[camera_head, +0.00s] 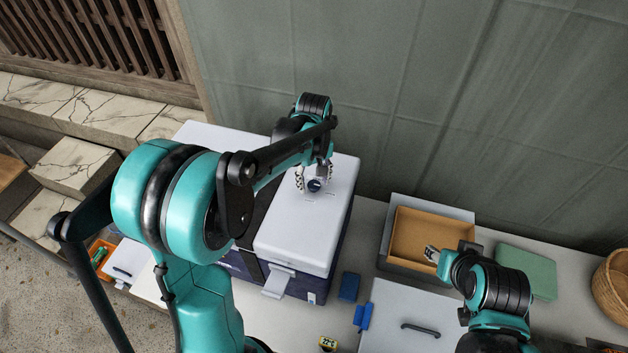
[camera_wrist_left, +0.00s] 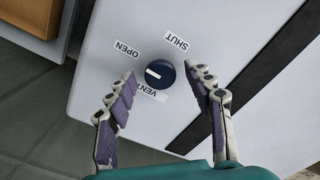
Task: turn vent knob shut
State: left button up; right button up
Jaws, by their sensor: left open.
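The vent knob (camera_wrist_left: 160,74) is a round dark blue dial with a white mark, on the white lid of a cooler (camera_head: 310,225). In the left wrist view its mark points left, nearer the OPEN label (camera_wrist_left: 127,48) than the SHUT label (camera_wrist_left: 177,42). A VENT label (camera_wrist_left: 152,92) lies below it. The knob also shows in the head view (camera_head: 314,185). My left gripper (camera_head: 312,178) is open, with one finger on each side of the knob and visible gaps between. My right gripper (camera_head: 434,254) is by the orange-lined box; its jaws are unclear.
An orange-lined box (camera_head: 408,238) and a green box (camera_head: 526,272) stand right of the cooler. A wicker basket (camera_head: 612,285) is at the far right. Small blue items (camera_head: 349,286) lie by the cooler's front. A grey wall rises behind.

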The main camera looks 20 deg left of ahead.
pick_arm(q)
jog(key=c, duration=1.2)
jog(key=shift+o, duration=0.2)
jog(key=shift+m, duration=0.3)
jog(key=m, duration=0.3)
jog(key=shift+m+b, duration=0.3)
jog(key=m, duration=0.4)
jog(key=shift+m, duration=0.3)
jog(key=m, duration=0.4)
jog(key=shift+b, duration=0.4)
jog(key=shift+m, duration=2.5)
